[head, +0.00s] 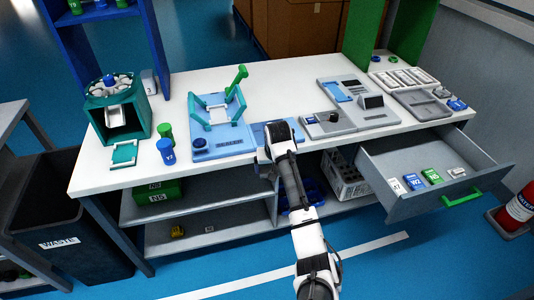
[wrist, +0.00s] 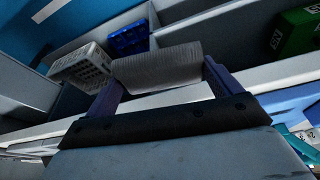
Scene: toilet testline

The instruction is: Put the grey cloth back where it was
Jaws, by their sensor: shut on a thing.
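The grey cloth (wrist: 157,66) is a rolled, ribbed grey cylinder in the wrist view. My gripper (wrist: 162,76) is shut on it, with a purple finger at each end of the roll. In the wrist view the cloth appears in front of the table's edge and the shelves below, clear of other things as far as I can tell. In the head view my arm reaches to the front edge of the white table (head: 185,100), and the cloth and fingers are hidden behind my wrist.
Under the table are a grey crate (head: 345,178), a blue bin (wrist: 130,38) and a green box (head: 155,190). An open drawer (head: 430,200) with several small items juts out at right. Devices stand on the tabletop, including a blue one with a green lever (head: 237,78). A waste bin (head: 60,235) stands left.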

